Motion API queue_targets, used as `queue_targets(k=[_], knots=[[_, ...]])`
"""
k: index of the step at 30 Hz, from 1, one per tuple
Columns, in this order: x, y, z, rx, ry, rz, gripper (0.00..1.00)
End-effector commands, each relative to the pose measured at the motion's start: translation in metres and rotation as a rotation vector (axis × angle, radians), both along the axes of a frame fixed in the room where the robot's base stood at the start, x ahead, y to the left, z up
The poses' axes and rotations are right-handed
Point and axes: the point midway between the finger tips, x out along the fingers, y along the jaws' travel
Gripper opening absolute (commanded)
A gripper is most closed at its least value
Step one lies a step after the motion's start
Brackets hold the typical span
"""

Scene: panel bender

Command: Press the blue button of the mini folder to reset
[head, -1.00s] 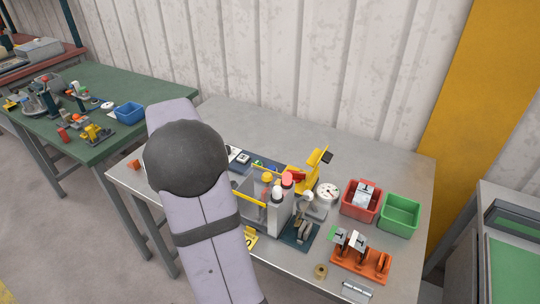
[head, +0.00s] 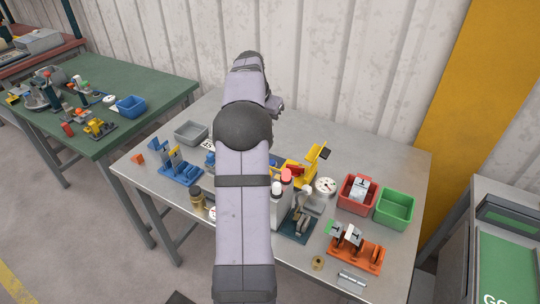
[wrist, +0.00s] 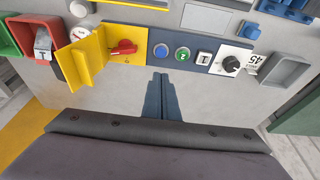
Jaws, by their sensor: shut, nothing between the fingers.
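In the wrist view, my gripper (wrist: 161,97) points toward the row of controls, its dark fingers together with nothing between them. A round blue button (wrist: 162,50) with a pale rim is just beyond the fingertips, apart from them. A green button (wrist: 182,54) marked 2 is beside it on the right. In the head view, my arm hides these controls and my fingers. The grey machine body with red and white caps (head: 286,175) shows partly beside my arm.
A red rotary switch (wrist: 123,48) on yellow is left of the buttons; a black knob (wrist: 230,64) is right. A grey tray (head: 190,132) and blue fixture (head: 181,173) stand left of my arm. Red (head: 357,206) and green bins (head: 394,209) stand right. The back tabletop is partly clear.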

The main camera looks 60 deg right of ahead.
Motion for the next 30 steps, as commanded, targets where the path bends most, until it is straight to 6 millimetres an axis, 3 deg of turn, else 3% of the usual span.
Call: queue_targets(k=[11, 30], knots=[[0.000, -0.003, -0.012, 0.002, 0.002, 0.002, 0.00], [0.000, -0.027, -0.109, 0.003, 0.002, 0.004, 0.00]])
